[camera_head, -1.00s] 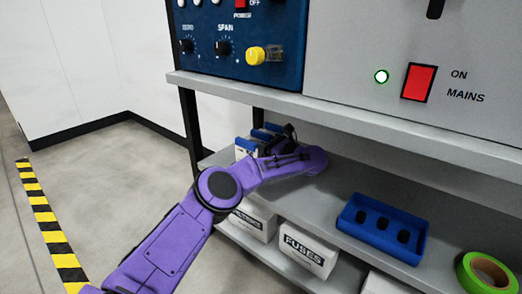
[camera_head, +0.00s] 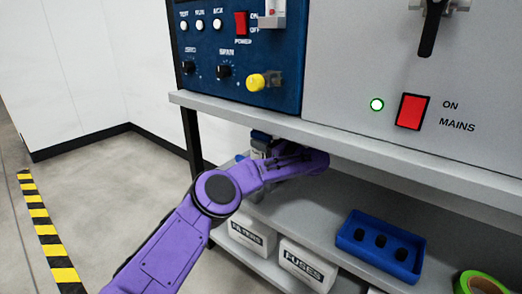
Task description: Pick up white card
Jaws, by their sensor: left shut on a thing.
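My left arm reaches in from the lower left to the lower shelf (camera_head: 300,205), under the bench top. My left gripper (camera_head: 268,148) is at the far left part of this shelf space, mostly hidden by its own wrist. It is shut on a small pale piece (camera_head: 258,152), seen only in part, which seems to be the white card. Dark blue parts show just above and beside it. My right gripper is not in view.
The bench top edge (camera_head: 350,148) runs just above the gripper. A blue tray (camera_head: 345,238) with black knobs and a green tape roll (camera_head: 480,284) sit to the right. FILTERS (camera_head: 250,236) and FUSES (camera_head: 306,264) boxes stand below.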

